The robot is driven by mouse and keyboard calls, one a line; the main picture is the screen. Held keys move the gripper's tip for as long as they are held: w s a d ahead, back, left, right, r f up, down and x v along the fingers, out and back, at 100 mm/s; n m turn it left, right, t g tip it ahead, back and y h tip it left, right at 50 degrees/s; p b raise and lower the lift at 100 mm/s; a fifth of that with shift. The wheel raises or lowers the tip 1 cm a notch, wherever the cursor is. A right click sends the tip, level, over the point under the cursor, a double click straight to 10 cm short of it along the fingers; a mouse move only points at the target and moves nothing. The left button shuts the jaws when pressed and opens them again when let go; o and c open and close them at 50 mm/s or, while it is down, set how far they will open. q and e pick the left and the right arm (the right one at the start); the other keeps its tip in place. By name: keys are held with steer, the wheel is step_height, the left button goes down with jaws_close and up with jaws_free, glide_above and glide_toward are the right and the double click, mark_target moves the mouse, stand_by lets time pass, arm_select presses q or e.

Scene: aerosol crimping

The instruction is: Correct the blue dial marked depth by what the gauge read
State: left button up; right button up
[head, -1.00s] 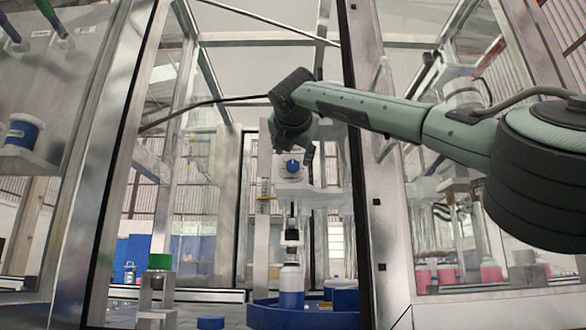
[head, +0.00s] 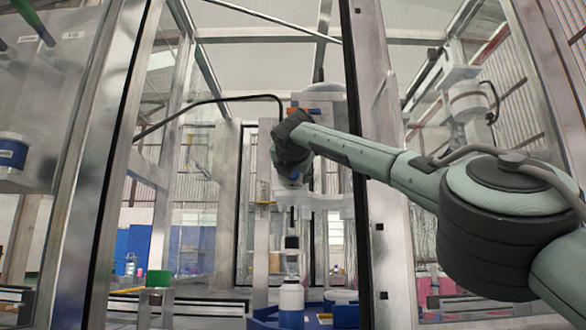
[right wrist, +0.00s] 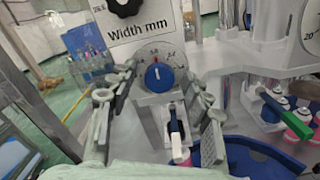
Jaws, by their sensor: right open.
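My right gripper (right wrist: 160,84) is open, with one finger on each side of the dial and no clear contact. In the head view, my right arm covers most of the dial; a bit of blue (head: 293,176) shows below the wrist. My left gripper is not in view.
A black knob (right wrist: 125,5) is above the dial. A white bottle (head: 291,297) stands under the crimping head by a blue tray (right wrist: 262,160). Pink-filled bottles (right wrist: 298,125) are at the right. Metal frame posts (head: 362,150) stand close to my right arm.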

steer(key=shift+c, duration=0.4)
jaws_close()
steer(key=shift+n, duration=0.4)
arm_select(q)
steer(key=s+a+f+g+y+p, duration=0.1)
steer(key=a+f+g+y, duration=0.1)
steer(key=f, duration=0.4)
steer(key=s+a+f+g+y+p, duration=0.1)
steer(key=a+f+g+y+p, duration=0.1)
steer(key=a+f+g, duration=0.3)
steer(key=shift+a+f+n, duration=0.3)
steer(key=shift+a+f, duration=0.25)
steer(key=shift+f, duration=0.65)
arm_select(e)
steer(key=shift+a+n, duration=0.1)
steer(key=shift+n, duration=8.6)
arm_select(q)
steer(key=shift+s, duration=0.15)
